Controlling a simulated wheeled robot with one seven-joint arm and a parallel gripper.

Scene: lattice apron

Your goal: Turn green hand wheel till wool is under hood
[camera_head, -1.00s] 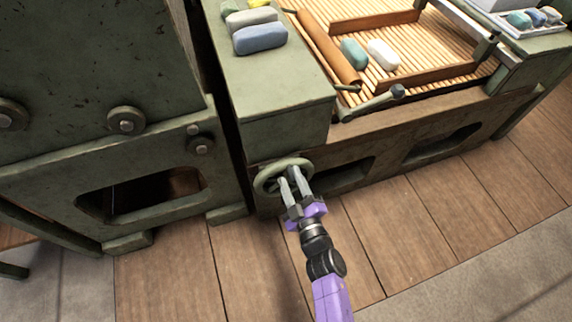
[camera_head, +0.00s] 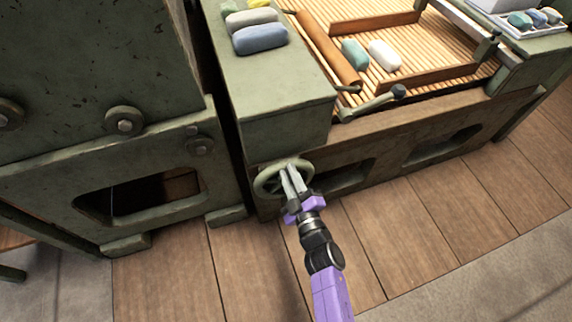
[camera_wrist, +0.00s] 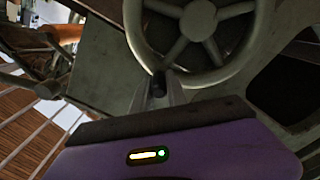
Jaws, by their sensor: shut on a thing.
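The green hand wheel (camera_head: 261,190) is mounted low on the front of the green machine, under its boxy end. In the wrist view its spokes, hub and rim (camera_wrist: 228,71) fill the top. My gripper (camera_head: 290,168) is shut on the near part of the wheel rim; its fingertips (camera_wrist: 160,85) meet the rim in the wrist view. Wool-like pieces lie on the slatted lattice: a teal one (camera_head: 355,54) and a white one (camera_head: 384,55). I cannot tell which part is the hood.
A blue-grey block (camera_head: 260,38) and other coloured blocks lie on the green end top (camera_head: 275,85). A brown roller (camera_head: 325,45) and a crank (camera_head: 372,101) border the lattice. A big green housing (camera_head: 100,70) stands at left. Wooden floor (camera_head: 420,215) in front is clear.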

